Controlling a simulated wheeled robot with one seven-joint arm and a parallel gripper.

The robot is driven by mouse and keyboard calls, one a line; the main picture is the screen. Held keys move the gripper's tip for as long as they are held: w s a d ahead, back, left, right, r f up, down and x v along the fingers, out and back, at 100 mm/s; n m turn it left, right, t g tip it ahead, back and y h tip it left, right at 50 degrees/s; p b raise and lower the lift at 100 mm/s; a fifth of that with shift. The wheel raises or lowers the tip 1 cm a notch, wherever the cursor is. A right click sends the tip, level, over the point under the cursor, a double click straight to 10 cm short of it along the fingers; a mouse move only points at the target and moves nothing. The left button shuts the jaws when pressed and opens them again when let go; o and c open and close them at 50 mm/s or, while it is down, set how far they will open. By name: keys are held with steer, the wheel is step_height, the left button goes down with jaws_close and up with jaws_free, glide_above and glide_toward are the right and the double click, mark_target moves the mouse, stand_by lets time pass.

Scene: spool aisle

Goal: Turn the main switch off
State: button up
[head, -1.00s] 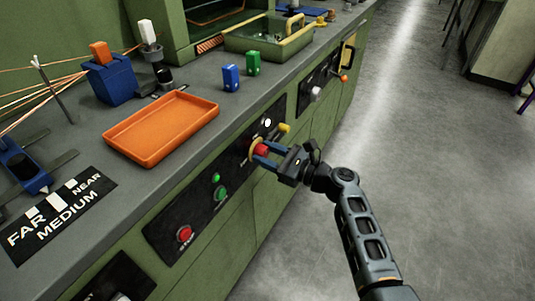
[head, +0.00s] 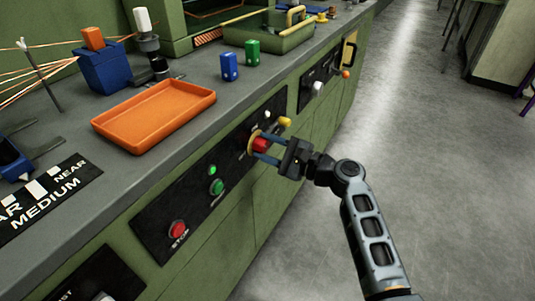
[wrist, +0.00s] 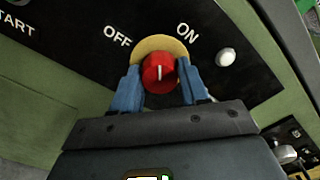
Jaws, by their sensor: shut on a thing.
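The main switch is a red knob (head: 260,145) on a round yellow plate, set in the black front panel. In the wrist view the red knob (wrist: 159,73) has a white mark pointing up between the words OFF, upper left, and ON, upper right. My gripper (head: 266,148) is shut on the knob, with one blue finger on each side. In the wrist view the fingers of my gripper (wrist: 159,88) flank the knob, and most of the yellow plate's lower part is hidden.
A white lamp (wrist: 225,57) sits beside ON. The panel also has a yellow knob (head: 285,122), a green lamp (head: 212,170), a green button (head: 216,187) and a red STOP button (head: 178,230). An orange tray (head: 155,113) lies on the bench. The floor to the right is clear.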

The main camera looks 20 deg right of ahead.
steer(key=n+b, duration=0.1)
steer(key=n, duration=0.1)
steer(key=n+b, duration=0.1)
steer(key=b, duration=0.1)
steer(key=n+b, duration=0.2)
steer(key=shift+f+n, duration=0.3)
steer(key=n+b, duration=0.4)
steer(key=shift+r+n, duration=0.15)
steer(key=shift+n, duration=0.25)
steer(key=o, duration=1.1)
steer(key=shift+r, duration=0.1)
steer(key=shift+c, duration=0.2)
steer(key=shift+s+d, duration=0.1)
steer(key=p+v, duration=0.1)
steer(key=v, duration=0.6)
steer(key=shift+s, duration=0.25)
steer(key=shift+d, duration=0.15)
